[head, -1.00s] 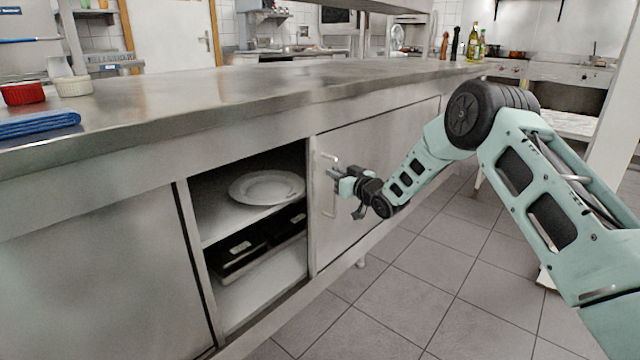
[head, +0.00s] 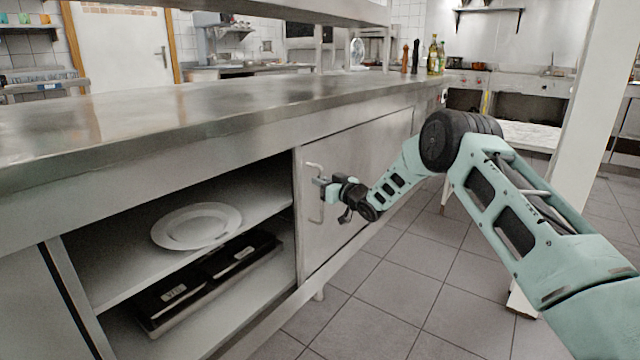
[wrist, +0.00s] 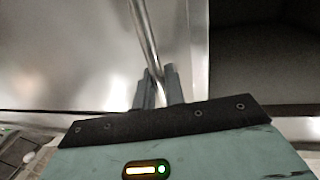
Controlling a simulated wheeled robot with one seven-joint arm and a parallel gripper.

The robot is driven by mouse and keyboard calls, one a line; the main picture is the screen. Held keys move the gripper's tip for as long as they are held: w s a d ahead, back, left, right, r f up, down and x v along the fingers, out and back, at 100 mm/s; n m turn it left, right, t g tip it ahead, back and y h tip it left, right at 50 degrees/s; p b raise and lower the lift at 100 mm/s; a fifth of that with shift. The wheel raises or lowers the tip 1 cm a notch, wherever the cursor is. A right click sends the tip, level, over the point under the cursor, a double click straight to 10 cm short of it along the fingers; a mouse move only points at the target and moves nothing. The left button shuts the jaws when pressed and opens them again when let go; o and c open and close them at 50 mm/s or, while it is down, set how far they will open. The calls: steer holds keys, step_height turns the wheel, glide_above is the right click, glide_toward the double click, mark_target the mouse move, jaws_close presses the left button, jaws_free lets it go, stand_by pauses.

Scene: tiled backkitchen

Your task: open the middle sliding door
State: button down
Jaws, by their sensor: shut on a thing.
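The middle sliding door (head: 345,180) is a grey steel panel under the long counter, standing partly open. To its left the cupboard opening is wide and shows its shelves. A vertical bar handle (head: 312,205) sits near the door's left edge. My gripper (head: 326,186) is shut on this handle. In the wrist view the handle (wrist: 146,35) runs down between the two fingers of my gripper (wrist: 160,85), and the dark opening lies to the right of the door's edge.
The steel counter (head: 200,108) overhangs the door. Tiled floor (head: 400,290) is clear in front. A pale post (head: 575,130) stands at the right.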

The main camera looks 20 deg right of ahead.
stand_by(0.3)
steer(key=c, duration=1.6)
jaws_free()
steer(key=p+v, duration=0.3)
steer(key=v, duration=1.4)
steer(key=shift+s+p, duration=0.15)
steer(key=shift+p, duration=0.15)
steer(key=shift+d, duration=0.1)
